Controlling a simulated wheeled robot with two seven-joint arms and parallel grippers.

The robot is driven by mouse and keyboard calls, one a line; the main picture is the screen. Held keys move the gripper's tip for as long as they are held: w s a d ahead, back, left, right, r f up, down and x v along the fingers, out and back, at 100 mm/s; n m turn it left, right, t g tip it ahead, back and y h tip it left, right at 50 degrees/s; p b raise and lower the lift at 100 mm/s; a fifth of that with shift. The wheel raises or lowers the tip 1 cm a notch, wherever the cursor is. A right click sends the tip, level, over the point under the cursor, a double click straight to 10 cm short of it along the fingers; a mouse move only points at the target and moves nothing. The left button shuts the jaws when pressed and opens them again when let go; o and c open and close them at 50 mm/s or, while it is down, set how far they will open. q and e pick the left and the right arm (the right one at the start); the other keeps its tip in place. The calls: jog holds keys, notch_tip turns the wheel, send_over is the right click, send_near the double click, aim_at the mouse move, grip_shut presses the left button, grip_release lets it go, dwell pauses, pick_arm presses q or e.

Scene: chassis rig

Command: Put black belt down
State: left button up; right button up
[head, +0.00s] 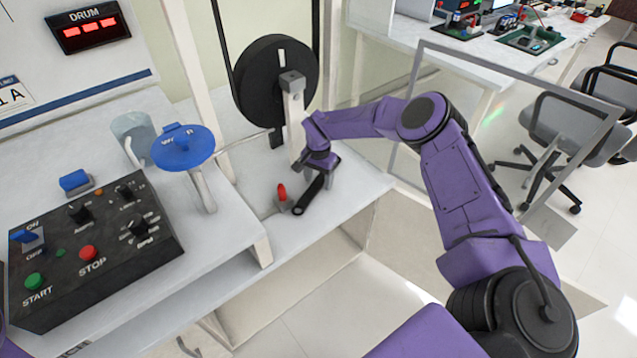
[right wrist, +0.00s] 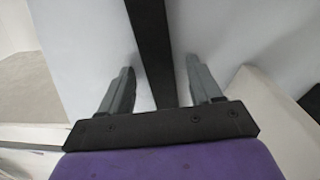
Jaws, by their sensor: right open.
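The black belt (head: 308,194) shows as a dark strip with a small ring at its near end, over the white table beside the red-handled lever. I cannot tell whether it lies flat on the surface. My right gripper (head: 320,168) is low over the table at the strip's far end. In the right wrist view the strip (right wrist: 150,45) runs between the two grey fingers of my right gripper (right wrist: 160,75). The fingers are open, with a gap on each side of the strip. My left gripper is not in view.
A black wheel (head: 275,82) on a pale post stands behind the gripper. The red lever (head: 282,197) is close on the left. A clear panel frame (head: 515,80) is at right.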

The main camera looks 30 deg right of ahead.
grip_shut()
jog(key=shift+r, duration=0.1)
